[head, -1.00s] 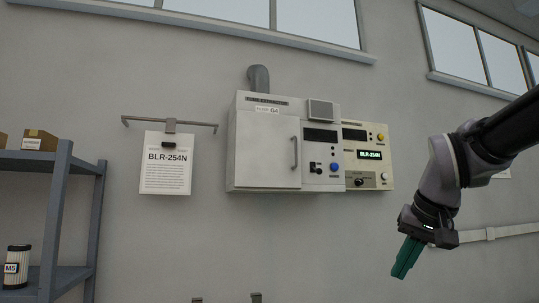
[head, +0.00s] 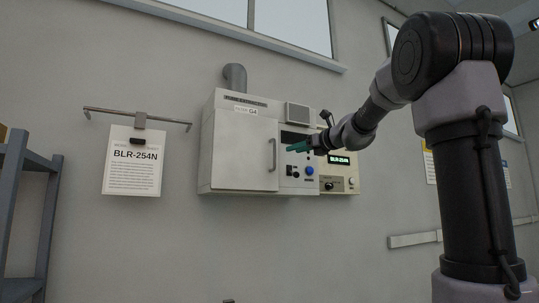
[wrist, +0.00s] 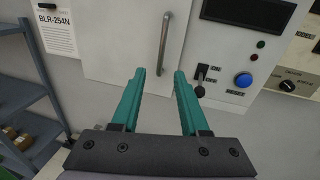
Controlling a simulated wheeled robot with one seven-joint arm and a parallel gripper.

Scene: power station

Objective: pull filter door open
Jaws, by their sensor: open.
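The filter door (head: 243,154) is the pale grey front panel of the wall cabinet, and it looks shut. Its vertical bar handle (head: 272,155) is at the door's right side. In the wrist view the handle (wrist: 165,42) stands ahead, between the lines of the two fingers and beyond their tips. My gripper (head: 292,147) has green fingers and is in front of the cabinet, just right of the handle in the head view. In the wrist view my gripper (wrist: 160,75) is open, with nothing between its fingers.
Right of the door is a control panel with a black switch (wrist: 201,80) and a blue button (wrist: 243,80). The switch is close to the right finger in the wrist view. A BLR-254N sheet (head: 132,160) hangs at left. A shelf (head: 37,215) stands at the far left.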

